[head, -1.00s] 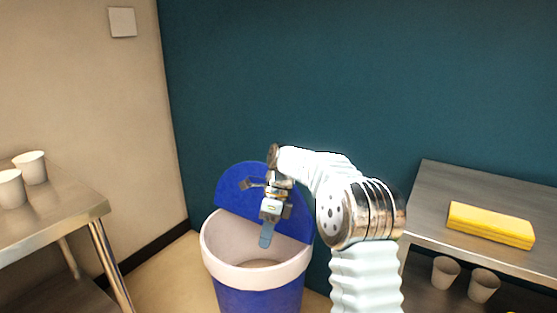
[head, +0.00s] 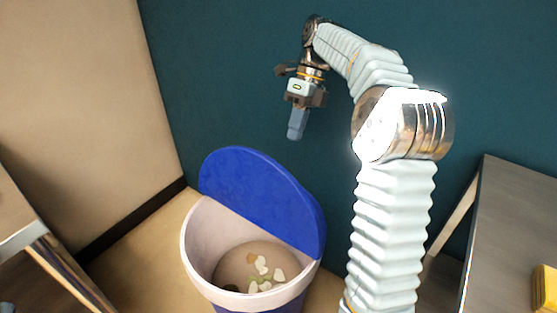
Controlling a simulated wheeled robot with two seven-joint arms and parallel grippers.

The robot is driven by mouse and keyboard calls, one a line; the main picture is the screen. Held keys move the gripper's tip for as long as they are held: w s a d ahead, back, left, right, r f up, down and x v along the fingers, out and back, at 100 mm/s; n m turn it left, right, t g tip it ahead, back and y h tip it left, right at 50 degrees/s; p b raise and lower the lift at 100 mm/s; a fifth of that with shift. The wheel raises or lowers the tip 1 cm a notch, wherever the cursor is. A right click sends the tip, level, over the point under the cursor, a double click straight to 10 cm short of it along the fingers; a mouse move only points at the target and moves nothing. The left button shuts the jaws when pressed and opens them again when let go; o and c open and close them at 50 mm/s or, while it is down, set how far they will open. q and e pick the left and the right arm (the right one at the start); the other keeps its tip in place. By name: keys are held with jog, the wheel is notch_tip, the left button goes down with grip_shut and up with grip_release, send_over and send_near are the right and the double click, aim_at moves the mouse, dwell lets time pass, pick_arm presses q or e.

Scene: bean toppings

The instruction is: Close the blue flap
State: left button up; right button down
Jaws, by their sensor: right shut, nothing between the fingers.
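The blue flap (head: 262,195) stands raised at the back of a round bin with a pale rim (head: 196,262) and blue lower body. The flap is open and leans toward the teal wall. Inside the bin lie several pale and brownish bits on its floor. My right gripper (head: 297,124) is shut and empty, pointing down. In the picture it is above and to the right of the flap, apart from it. My left gripper is not in view.
A metal table (head: 515,235) stands at the right, with a yellow block (head: 545,288) at its edge. Another table's corner (head: 15,225) shows at the left. The teal wall is behind the bin. Bare floor lies left of the bin.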

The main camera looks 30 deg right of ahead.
aim_at(278, 167)
jog(key=s+a+f, duration=0.1)
jog(key=a+f, duration=0.3)
jog(key=s+a+f, duration=0.1)
jog(key=a+f, duration=0.1)
jog(key=shift+s+f, duration=0.25)
jog(key=shift+s, duration=0.05)
jog(key=shift+s+a, duration=0.15)
jog(key=shift+a, duration=0.3)
